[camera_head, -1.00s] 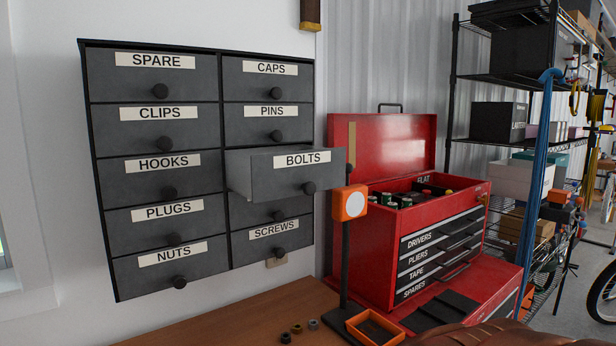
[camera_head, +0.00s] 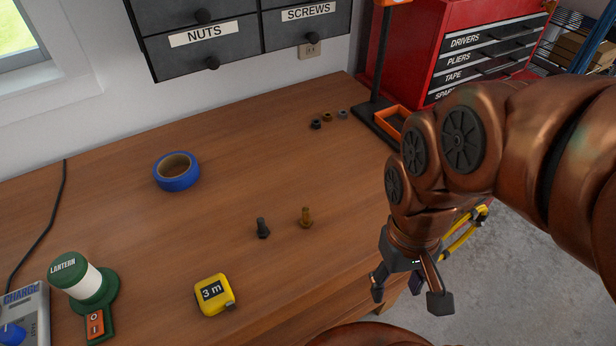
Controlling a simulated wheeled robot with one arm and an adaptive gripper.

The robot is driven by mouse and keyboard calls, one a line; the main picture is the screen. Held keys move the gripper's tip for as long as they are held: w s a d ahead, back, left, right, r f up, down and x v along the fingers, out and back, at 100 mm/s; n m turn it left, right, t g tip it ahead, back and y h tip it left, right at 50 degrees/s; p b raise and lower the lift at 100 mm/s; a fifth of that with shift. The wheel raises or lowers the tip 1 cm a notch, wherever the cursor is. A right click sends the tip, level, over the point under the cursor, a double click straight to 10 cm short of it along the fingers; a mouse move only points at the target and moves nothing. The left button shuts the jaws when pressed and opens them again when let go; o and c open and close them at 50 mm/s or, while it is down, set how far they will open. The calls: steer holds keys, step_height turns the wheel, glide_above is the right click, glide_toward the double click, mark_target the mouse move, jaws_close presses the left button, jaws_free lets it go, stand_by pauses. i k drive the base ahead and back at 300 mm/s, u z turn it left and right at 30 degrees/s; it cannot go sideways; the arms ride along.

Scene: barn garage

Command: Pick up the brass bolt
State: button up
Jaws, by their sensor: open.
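The brass bolt (camera_head: 306,217) stands upright on the wooden workbench, near the middle of the view. A dark grey bolt (camera_head: 263,228) stands close to its left, with a small gap between them. My gripper (camera_head: 408,293) is open and empty. It hangs to the right of and nearer than the brass bolt, by the bench's right edge, fingers pointing down.
On the workbench (camera_head: 225,255) are a blue tape roll (camera_head: 176,184), a yellow tape measure (camera_head: 214,295), a green lantern (camera_head: 90,290) and a charger (camera_head: 25,310). Several nuts (camera_head: 328,118) lie at the back by an orange tray (camera_head: 388,122). Bench space around the bolts is clear.

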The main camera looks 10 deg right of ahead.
mark_target(305, 222)
steer(key=z, duration=1.7)
steer(key=k, duration=1.2)
steer(key=u, duration=1.95)
